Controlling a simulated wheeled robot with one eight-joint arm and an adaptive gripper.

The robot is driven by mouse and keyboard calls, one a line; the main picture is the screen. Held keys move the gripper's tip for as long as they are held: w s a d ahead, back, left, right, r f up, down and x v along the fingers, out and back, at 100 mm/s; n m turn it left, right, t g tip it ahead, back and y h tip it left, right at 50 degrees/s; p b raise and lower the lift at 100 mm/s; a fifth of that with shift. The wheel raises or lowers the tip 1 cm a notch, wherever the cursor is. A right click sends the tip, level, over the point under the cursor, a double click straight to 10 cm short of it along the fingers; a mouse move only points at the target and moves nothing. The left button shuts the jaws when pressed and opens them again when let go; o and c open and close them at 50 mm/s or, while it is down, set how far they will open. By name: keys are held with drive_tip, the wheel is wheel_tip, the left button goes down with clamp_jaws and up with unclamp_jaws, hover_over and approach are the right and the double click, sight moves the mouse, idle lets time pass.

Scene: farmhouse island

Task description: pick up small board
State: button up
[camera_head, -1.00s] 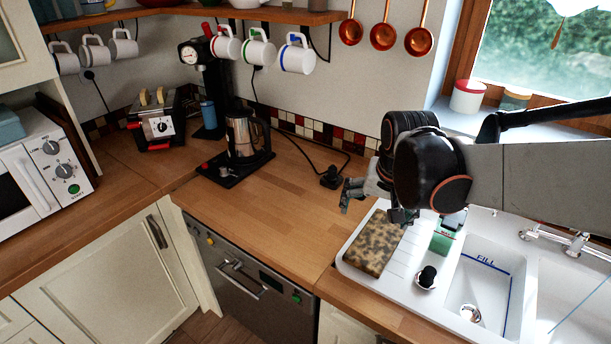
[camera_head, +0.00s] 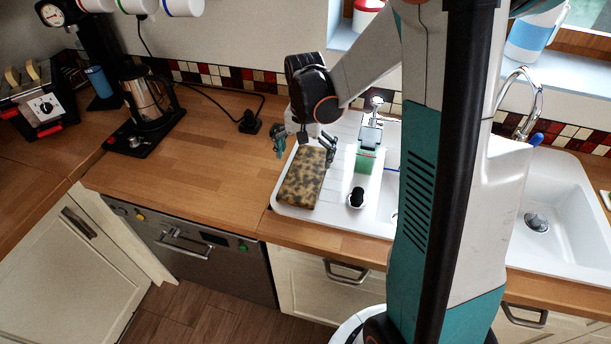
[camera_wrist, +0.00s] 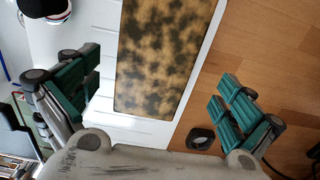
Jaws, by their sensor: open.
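The small board (camera_head: 303,178) is a flat rectangle with a mottled brown and black pattern. It lies on the white drainboard at the left end of the sink, and it also shows in the wrist view (camera_wrist: 160,50). My gripper (camera_head: 304,150) is at the far end of the board, above it, with its fingers spread to either side. In the wrist view my gripper (camera_wrist: 160,95) is open, its green-padded fingers apart with the board beyond and between them. Nothing is held.
The white sink (camera_head: 278,205) surrounds the board. A green sponge or bottle in a holder (camera_head: 366,158) and a black-topped white item (camera_head: 356,196) stand to its right. A black plug (camera_head: 249,123) lies on the wooden counter (camera_head: 190,175). The counter left of the sink is mostly clear.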

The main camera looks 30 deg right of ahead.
sight(306, 171)
drive_tip(key=f+b, duration=0.1)
drive_tip(key=f, duration=0.2)
drive_tip(key=f+b, duration=0.1)
drive_tip(key=f, duration=0.3)
drive_tip(key=shift+s+d+f, duration=0.1)
drive_tip(key=shift+s+f, duration=0.1)
drive_tip(key=shift+r, duration=0.1)
drive_tip(key=c, duration=1.2)
